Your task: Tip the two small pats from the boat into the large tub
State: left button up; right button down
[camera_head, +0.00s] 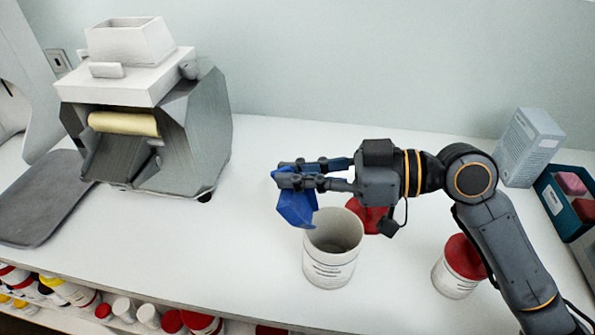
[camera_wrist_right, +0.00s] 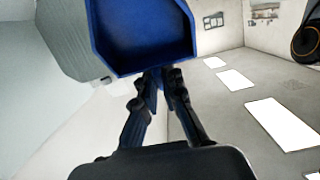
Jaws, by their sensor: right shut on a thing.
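The boat (camera_head: 297,209) is a blue, angular scoop-like dish. My right gripper (camera_head: 283,176) is shut on it and holds it in the air, tilted, up and to the left of the large tub's mouth in the head view. In the right wrist view the boat (camera_wrist_right: 145,35) hangs beyond the fingertips (camera_wrist_right: 160,78), its hollow facing the camera; the part of the hollow I see is bare blue. The large tub (camera_head: 329,270) is white, open and upright on the counter. Its visible inside looks pale and empty. I see no pats. My left gripper is out of view.
A red lid (camera_head: 368,214) lies behind the tub, and a red-lidded white tub (camera_head: 456,274) stands to its right. A grey mill (camera_head: 205,130) and dark tray (camera_head: 40,200) are at left. A blue crate (camera_head: 556,200) and pale box (camera_head: 528,148) are at right.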

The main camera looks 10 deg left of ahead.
jog(key=shift+r, duration=0.1)
jog(key=shift+r+p, duration=0.95)
jog(key=shift+r, duration=0.5)
jog(key=shift+r+p, duration=0.15)
jog(key=shift+p, duration=0.25)
jog(key=r+h+p, duration=0.1)
jog(key=h+p, duration=0.2)
jog(key=p, duration=0.4)
jog(key=a+r+h+p, duration=0.1)
jog(key=r+h+p, duration=0.1)
jog(key=p, duration=0.5)
jog(key=a+r+h+p, duration=0.1)
jog(key=h+p, duration=0.2)
jog(key=p, duration=0.4)
jog(key=shift+a+r+h, duration=0.2)
jog(key=shift+h, duration=0.2)
jog(key=shift+a+h, duration=0.15)
jog(key=shift+h, duration=0.35)
jog(key=shift+a+h, duration=0.3)
jog(key=shift+h, duration=0.6)
jog(key=shift+d+r, duration=0.1)
jog(key=shift+d, duration=0.15)
